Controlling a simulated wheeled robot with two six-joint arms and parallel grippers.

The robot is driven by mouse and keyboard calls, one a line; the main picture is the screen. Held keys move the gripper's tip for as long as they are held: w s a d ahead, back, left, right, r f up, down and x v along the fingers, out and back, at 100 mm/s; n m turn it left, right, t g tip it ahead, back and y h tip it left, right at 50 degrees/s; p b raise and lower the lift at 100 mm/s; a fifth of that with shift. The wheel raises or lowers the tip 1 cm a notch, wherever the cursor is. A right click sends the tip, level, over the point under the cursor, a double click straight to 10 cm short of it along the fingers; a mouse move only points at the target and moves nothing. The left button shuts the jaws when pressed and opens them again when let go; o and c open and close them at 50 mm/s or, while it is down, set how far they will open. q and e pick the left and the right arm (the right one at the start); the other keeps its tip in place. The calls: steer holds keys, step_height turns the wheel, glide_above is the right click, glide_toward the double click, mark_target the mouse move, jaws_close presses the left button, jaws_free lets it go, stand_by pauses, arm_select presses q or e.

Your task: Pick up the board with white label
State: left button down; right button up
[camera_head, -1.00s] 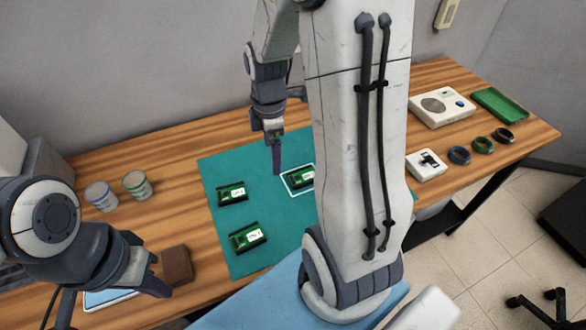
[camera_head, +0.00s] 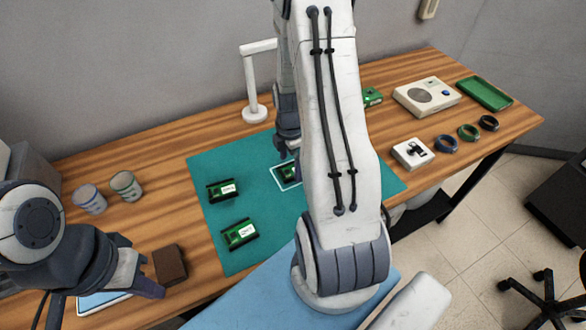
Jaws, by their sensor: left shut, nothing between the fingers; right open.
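Two green boards with white labels lie on the teal mat (camera_head: 262,228), one at its left (camera_head: 222,190) and one nearer the front (camera_head: 240,234). A third green board (camera_head: 288,173) lies inside a white outline on the mat, partly hidden by my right arm. My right gripper (camera_head: 287,150) is open, pointing down just behind and above this third board. Its fingers are partly hidden by the arm, and I cannot see anything in them. My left gripper (camera_head: 148,287) is shut and empty at the front left, beside a brown block.
The brown block (camera_head: 170,265) and two striped cups (camera_head: 126,186) are at the left. A white stand (camera_head: 254,112) is behind the mat. A white device (camera_head: 428,96), green tray (camera_head: 485,93), small white box (camera_head: 412,153) and three rings (camera_head: 468,132) are at the right.

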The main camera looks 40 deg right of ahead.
steer(key=shift+f, duration=0.9)
steer(key=c, duration=1.5)
steer(key=shift+r, duration=0.1)
